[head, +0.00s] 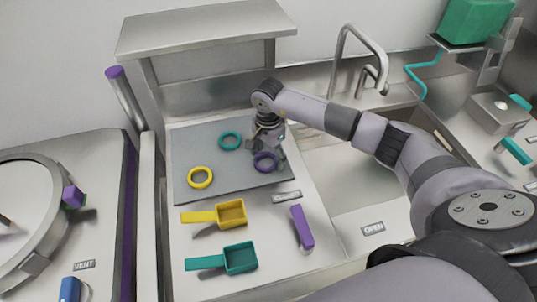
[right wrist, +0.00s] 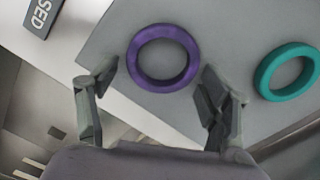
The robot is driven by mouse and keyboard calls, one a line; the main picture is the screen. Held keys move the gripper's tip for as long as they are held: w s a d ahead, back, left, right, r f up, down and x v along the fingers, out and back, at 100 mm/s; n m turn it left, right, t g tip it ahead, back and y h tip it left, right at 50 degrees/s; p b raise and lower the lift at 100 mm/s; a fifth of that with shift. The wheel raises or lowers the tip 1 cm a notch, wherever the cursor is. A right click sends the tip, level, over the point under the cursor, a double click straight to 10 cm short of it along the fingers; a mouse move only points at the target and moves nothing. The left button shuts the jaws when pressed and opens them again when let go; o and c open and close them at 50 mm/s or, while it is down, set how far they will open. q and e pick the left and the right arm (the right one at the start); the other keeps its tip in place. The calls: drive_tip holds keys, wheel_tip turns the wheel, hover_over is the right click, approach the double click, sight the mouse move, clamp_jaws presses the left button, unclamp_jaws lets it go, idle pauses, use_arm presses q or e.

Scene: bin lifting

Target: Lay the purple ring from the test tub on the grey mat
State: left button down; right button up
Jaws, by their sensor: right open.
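The purple ring (head: 265,171) lies flat on the grey mat (head: 230,168), near the mat's right edge. In the right wrist view the purple ring (right wrist: 163,86) rests on the grey mat (right wrist: 230,25) with nothing holding it. My right gripper (head: 268,150) is just above the ring. Its open fingers (right wrist: 159,72) show on either side of the ring's near part, apart from it. I cannot make out which vessel is the test tub. My left gripper is not in view.
A teal ring (head: 230,133) and a yellow ring (head: 201,186) also lie on the mat. In front are a yellow scoop (head: 231,225), a teal scoop (head: 240,270) and a purple block (head: 302,226). A tap (head: 345,40) stands behind the sink at right.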

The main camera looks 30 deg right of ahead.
drive_tip(key=shift+r, duration=0.15)
wheel_tip(320, 180, up, 12)
drive_tip(key=b, duration=0.4)
